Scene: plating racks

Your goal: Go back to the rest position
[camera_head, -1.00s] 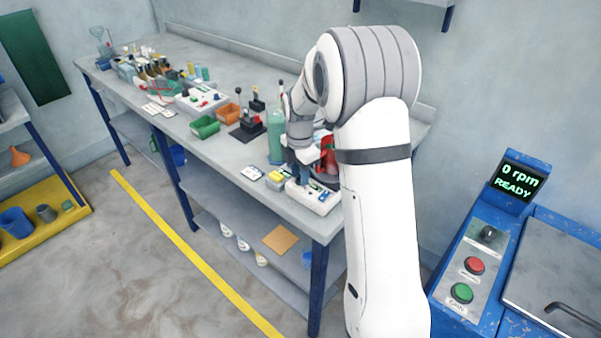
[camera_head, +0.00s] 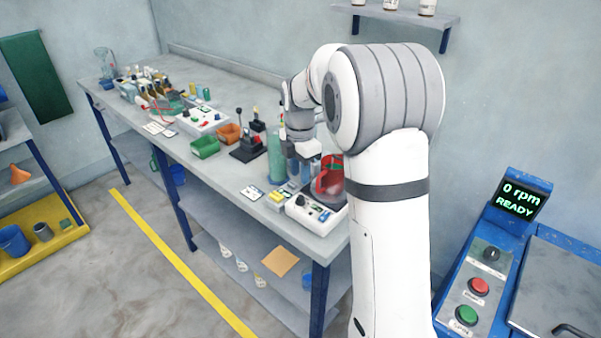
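My arm comes up from the lower right and bends over to the right end of the grey workbench (camera_head: 228,170). My gripper (camera_head: 300,174) hangs at its end, small and pointing down, just above the bench. It is between a green bottle (camera_head: 276,158) on its left and a red, glassy round vessel (camera_head: 328,182) on its right. A white device with a small screen and knobs (camera_head: 312,214) stands below and in front of it. I see nothing clearly held, but the fingertips are small and blend with the things behind, so their opening cannot be told.
Green (camera_head: 205,146) and orange (camera_head: 229,134) bins, a black stand (camera_head: 248,146) and several bottles fill the bench further left. A blue machine with a display reading "0 rpm READY" (camera_head: 518,198) is at right.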

